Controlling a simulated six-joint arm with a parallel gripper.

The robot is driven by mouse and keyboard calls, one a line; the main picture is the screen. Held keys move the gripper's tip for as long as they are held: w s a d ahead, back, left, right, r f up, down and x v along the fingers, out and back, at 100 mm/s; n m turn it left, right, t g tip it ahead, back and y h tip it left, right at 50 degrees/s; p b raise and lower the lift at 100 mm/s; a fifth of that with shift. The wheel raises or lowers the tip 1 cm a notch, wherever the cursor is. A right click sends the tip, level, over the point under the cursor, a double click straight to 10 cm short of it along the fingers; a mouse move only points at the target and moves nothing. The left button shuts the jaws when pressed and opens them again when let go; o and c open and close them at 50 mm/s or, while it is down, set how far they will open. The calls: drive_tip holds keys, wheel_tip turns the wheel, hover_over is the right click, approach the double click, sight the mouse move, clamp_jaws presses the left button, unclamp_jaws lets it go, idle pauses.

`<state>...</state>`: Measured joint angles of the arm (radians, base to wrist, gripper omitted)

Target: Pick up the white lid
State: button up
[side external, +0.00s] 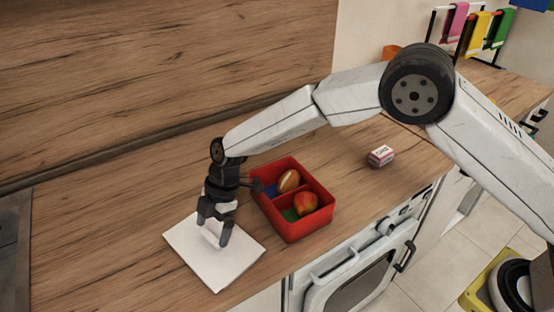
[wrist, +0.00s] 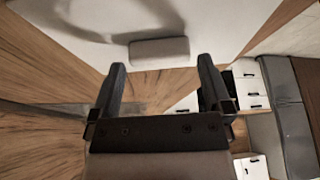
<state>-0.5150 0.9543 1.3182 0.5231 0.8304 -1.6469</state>
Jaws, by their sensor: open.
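The white lid (side external: 205,262) is a flat, square plate lying on the wooden counter at the lower left of the side view. A small raised handle (wrist: 159,52) stands on the lid and shows in the wrist view, ahead of and between my fingertips. My gripper (side external: 214,232) points down over the lid, with its fingers on either side of the handle area. In the wrist view my gripper (wrist: 162,72) is open and its jaws hold nothing. Whether the fingertips touch the lid cannot be told.
A red divided box (side external: 293,236) stands right of the lid, holding a reddish fruit (side external: 305,203) and a brown oval item (side external: 289,180). A small white-and-red box (side external: 381,156) lies farther right. An orange container (side external: 391,52) stands at the back. The counter left of the lid is clear.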

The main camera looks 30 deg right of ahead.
drive_tip(key=shift+x, duration=0.9)
drive_tip(key=c, duration=0.9)
drive_tip(key=shift+c, duration=0.3)
drive_tip(key=shift+r, duration=0.1)
drive_tip(key=shift+r, duration=0.7)
drive_tip(key=s+d+r, duration=0.7)
drive_tip(key=s+r, duration=0.4)
drive_tip(key=s, duration=0.1)
drive_tip(key=shift+r, duration=0.2)
drive_tip(key=shift+d, duration=0.1)
